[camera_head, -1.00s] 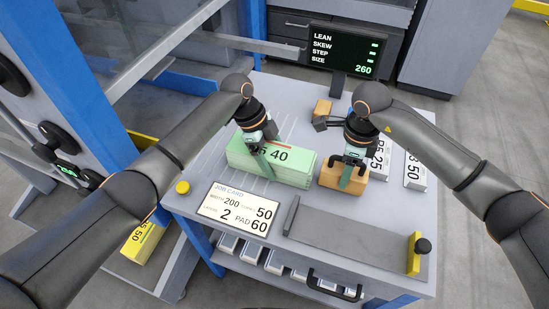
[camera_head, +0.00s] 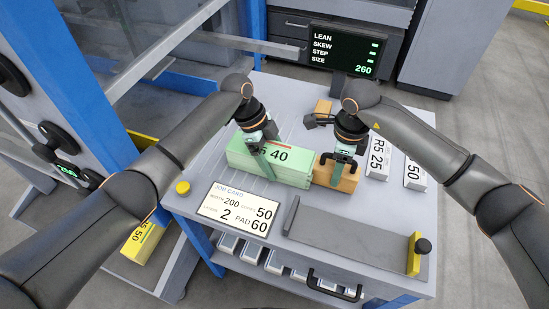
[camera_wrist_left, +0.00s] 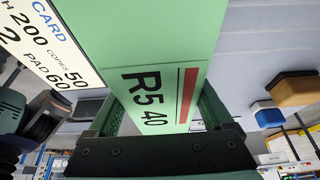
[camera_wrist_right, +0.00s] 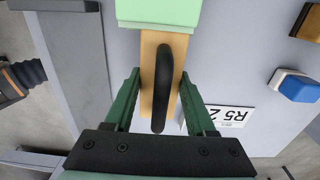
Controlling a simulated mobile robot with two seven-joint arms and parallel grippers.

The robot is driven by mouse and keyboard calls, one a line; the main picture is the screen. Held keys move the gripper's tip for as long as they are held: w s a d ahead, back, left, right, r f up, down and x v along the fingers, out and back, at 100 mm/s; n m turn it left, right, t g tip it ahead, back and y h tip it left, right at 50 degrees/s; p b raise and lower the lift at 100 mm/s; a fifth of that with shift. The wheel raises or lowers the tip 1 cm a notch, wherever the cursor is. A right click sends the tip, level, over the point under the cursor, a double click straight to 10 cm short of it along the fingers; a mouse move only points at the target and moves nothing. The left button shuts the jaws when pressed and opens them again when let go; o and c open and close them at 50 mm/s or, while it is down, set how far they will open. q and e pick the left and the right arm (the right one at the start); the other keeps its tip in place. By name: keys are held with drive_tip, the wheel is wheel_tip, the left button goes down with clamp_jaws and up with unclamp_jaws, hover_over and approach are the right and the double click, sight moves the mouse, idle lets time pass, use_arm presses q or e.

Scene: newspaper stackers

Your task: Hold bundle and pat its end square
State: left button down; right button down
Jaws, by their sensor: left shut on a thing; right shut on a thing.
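A green bundle (camera_head: 284,168) marked 40 lies on the grey table. My left gripper (camera_head: 264,166) is shut across it, and the left wrist view shows the bundle (camera_wrist_left: 150,50) with its R5 40 label between the fingers. A wooden block (camera_head: 347,182) with a black handle stands at the bundle's right end. My right gripper (camera_head: 334,172) is shut on this block. The right wrist view shows the block (camera_wrist_right: 148,75) between the fingers, its far end against or very close to the green end; exact contact is hard to tell.
A job card (camera_head: 238,207) lies in front of the bundle. A grey tray with a yellow end stop (camera_head: 414,254) lies at front right. White labelled blocks (camera_head: 415,174) stand at the right. A screen (camera_head: 344,50) at the back reads LEAN, SKEW, STEP, SIZE 260.

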sight(354, 161)
use_arm(q)
drive_tip(key=shift+r, duration=0.1)
use_arm(e)
drive_tip(key=shift+w+a, duration=0.15)
drive_tip(key=shift+a, duration=0.2)
use_arm(q)
drive_tip(key=shift+d, duration=0.2)
use_arm(e)
drive_tip(key=shift+a+r, duration=0.1)
drive_tip(key=shift+a, duration=0.15)
idle(0.3)
use_arm(q)
drive_tip(key=shift+a, duration=0.15)
use_arm(e)
drive_tip(key=shift+s+d, duration=0.25)
drive_tip(key=shift+d, duration=0.7)
drive_tip(key=shift+s+d, duration=0.25)
drive_tip(key=shift+d, duration=0.7)
drive_tip(key=shift+r, duration=3.45)
use_arm(q)
unclamp_jaws()
